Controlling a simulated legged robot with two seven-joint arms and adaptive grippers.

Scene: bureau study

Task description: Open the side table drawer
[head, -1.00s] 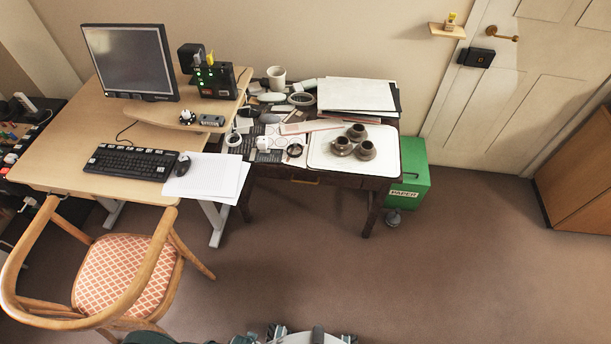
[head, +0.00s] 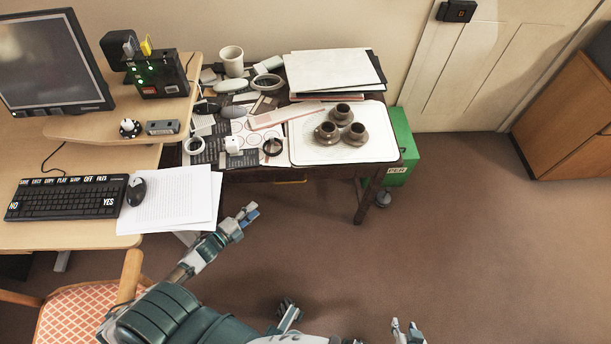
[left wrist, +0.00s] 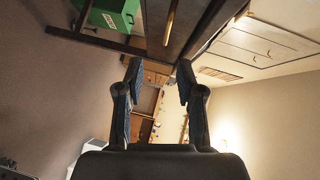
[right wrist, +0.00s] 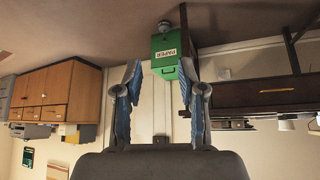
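The dark side table (head: 340,185) stands against the wall. Its drawer front is mostly hidden under the tabletop edge in the head view, where part of the brass handle (head: 290,181) shows. The drawer looks closed. In the left wrist view the dark drawer front (left wrist: 190,22) and its handle (left wrist: 170,24) lie ahead, beyond the fingertips. My left gripper (head: 250,214) is in front of the table's left part, open, empty and apart from the handle; its fingers also show apart in the left wrist view (left wrist: 159,76). My right gripper (head: 405,330) is open and empty, low and farther from the table; the handle shows in the right wrist view (right wrist: 277,90).
A tray (head: 375,145) with three brown cups, papers and small items cover the tabletop. The desk (head: 90,235) and chair (head: 85,310) are at left. A green paper bin (head: 402,145) stands right of the table. Floor in front and to the right is clear.

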